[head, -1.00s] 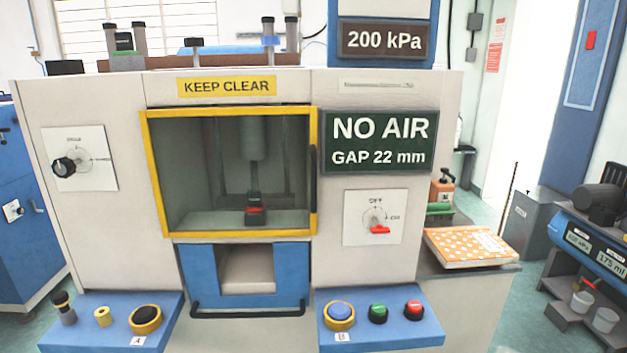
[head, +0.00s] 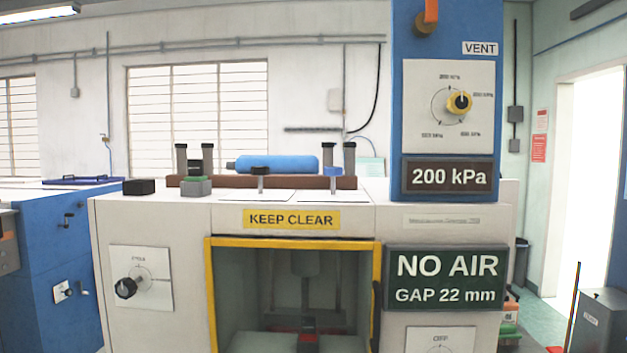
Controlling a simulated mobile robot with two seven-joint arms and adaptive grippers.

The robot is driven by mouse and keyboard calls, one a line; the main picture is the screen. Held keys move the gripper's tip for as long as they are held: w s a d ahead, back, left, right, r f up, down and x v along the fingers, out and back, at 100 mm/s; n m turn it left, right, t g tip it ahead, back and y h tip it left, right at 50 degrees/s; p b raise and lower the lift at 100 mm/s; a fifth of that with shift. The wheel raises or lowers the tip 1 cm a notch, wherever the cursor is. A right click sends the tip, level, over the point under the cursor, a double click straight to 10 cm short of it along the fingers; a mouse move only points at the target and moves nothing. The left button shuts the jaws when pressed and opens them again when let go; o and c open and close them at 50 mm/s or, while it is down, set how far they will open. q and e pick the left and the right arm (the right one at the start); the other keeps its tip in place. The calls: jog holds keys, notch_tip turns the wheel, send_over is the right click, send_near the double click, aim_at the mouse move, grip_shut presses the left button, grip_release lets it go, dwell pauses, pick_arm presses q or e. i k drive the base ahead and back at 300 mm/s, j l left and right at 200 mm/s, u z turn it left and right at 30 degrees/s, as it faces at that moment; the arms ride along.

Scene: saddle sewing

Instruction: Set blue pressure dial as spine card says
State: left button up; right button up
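The pressure dial (head: 459,103) is a black knob with a yellow collar on a white plate (head: 418,80), high on the blue column (head: 397,100). Small kPa labels ring it, too small to read surely. The display (head: 447,177) below reads 200 kPa. No card that I can identify as the spine card is in view. Neither of my grippers is in view.
The machine's window has a yellow frame (head: 209,300) under a KEEP CLEAR label (head: 291,219). A green sign (head: 446,279) reads NO AIR, GAP 22 mm. An orange-handled part (head: 427,22) and a VENT label (head: 480,48) are above the dial. Another black knob (head: 126,288) is at left.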

aim_at(332, 171)
jog(key=l, duration=1)
jog(key=i+l, duration=0.15)
jog(key=l, duration=0.8)
jog(key=i+j+u, duration=0.1)
jog(key=u, duration=0.6)
jog(key=i+l, duration=0.05)
